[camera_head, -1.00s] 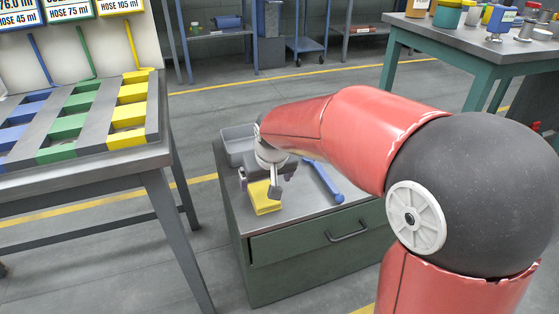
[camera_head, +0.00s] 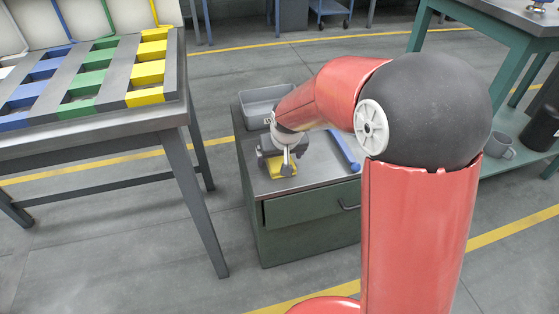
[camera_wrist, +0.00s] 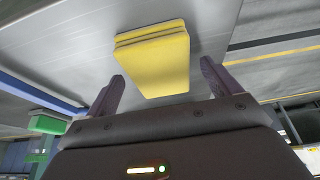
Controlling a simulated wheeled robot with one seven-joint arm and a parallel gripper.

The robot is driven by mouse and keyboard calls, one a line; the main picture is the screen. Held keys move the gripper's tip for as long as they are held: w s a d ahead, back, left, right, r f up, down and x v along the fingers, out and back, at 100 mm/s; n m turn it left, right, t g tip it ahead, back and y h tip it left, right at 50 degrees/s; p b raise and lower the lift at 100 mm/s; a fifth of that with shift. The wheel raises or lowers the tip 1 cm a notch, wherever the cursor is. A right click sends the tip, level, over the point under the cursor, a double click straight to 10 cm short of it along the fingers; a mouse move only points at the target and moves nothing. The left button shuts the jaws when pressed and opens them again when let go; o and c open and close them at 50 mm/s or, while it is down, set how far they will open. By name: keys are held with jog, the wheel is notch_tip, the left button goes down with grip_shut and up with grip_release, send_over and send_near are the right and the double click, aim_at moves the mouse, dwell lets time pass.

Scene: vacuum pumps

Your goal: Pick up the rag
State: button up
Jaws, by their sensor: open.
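The rag is a folded yellow cloth. It lies on the grey top of the green cabinet (camera_head: 315,183), and in the head view the rag (camera_head: 281,186) shows partly behind my gripper (camera_head: 278,166). In the wrist view the rag (camera_wrist: 155,60) is fully visible ahead of the fingers, roughly centred between them. My gripper (camera_wrist: 163,88) also shows there, with its two dark fingers spread wide and nothing between the tips. The gripper is above and close to the rag; contact cannot be made out.
A grey bin (camera_head: 262,103) stands at the back of the cabinet top. A blue tool (camera_head: 344,152) lies right of the rag. A table (camera_head: 110,126) with blue, green and yellow slots stands left, and a teal-legged table (camera_head: 510,70) right.

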aim_at(280, 159)
jog(key=shift+f+b, duration=0.25)
jog(key=shift+b, duration=0.05)
jog(key=shift+c, duration=0.3)
jog(key=c, duration=1)
jog(key=shift+r+p, duration=0.4)
jog(key=shift+p, duration=0.05)
notch_tip(280, 159, up, 20)
jog(key=p, duration=0.1)
jog(key=shift+f, duration=0.15)
